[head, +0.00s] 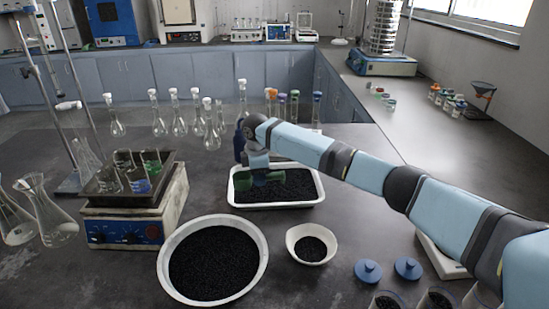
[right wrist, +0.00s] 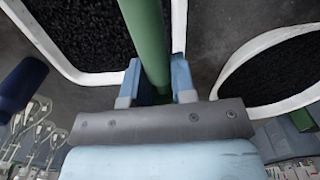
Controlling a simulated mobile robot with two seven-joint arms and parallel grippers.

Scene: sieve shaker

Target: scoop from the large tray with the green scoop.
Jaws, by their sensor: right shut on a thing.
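The large tray (head: 236,203) is white and rectangular and holds black granules. It stands mid-table in the head view, and its white rim (right wrist: 100,78) shows in the right wrist view. My right gripper (head: 260,168) is over the left part of the tray, pointing down. It is shut on the handle of the green scoop (right wrist: 148,40), which runs between its fingers. In the head view the green scoop (head: 268,179) is low over the granules; whether it touches them I cannot tell. My left gripper is not in view.
A round white basin (head: 170,282) and a small white bowl (head: 291,247), both with black granules, stand nearer. A dark blue bottle (head: 239,142) and several flasks are behind the tray. A hot plate (head: 130,232) is at left. Two blue lids (head: 368,271) lie at front right.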

